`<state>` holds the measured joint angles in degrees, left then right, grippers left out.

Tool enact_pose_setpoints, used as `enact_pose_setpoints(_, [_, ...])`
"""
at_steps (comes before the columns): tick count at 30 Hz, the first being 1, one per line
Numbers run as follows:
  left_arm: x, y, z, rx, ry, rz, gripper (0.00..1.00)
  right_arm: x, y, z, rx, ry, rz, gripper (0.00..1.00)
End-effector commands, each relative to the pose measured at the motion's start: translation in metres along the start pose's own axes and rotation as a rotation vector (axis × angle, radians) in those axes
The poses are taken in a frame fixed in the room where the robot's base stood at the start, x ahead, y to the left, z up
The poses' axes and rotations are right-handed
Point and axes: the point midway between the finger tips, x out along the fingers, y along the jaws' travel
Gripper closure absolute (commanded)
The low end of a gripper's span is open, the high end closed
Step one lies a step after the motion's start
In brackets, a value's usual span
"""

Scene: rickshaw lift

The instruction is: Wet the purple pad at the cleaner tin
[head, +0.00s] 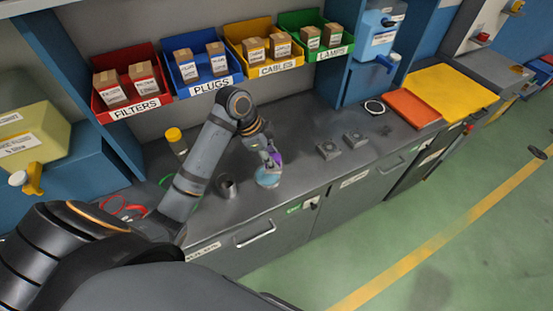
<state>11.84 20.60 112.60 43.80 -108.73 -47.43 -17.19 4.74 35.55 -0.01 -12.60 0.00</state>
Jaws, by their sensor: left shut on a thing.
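My left gripper (272,157) is shut on the purple pad (277,158), which shows as a small purple patch between and beside the fingers. They are at the light-blue round cleaner tin (267,181) on the grey worktop. The gripper is right above the tin, pointing down. I cannot tell if the pad touches the tin's contents. Much of the pad is hidden by the fingers. My right gripper is not in view.
A small grey cup (228,188) stands left of the tin on the worktop (300,185). A yellow-capped bottle (176,141) is behind my arm. Two grey blocks (328,150) lie to the right. An orange mat (411,108) is further right. Bins with boxes line the back.

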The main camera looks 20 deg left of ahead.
Motion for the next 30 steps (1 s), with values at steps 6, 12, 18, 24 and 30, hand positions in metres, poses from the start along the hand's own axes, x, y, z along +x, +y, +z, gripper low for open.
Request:
enact_pose_setpoints(6, [-0.002,-0.025,0.019,0.246,0.001,0.102,0.94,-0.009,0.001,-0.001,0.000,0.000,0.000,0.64])
enact_pose_setpoints(12, [0.000,-0.028,0.023,0.287,0.000,0.118,0.94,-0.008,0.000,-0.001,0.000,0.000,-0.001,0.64])
enact_pose_setpoints(18, [0.009,-0.028,0.027,0.286,0.000,0.117,0.94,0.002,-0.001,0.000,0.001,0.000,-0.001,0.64])
enact_pose_setpoints(24, [0.030,-0.028,0.035,0.286,0.000,0.116,0.94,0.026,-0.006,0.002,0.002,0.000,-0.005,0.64])
enact_pose_setpoints(30, [0.051,-0.028,0.044,0.286,0.000,0.115,0.94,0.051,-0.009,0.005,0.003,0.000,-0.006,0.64])
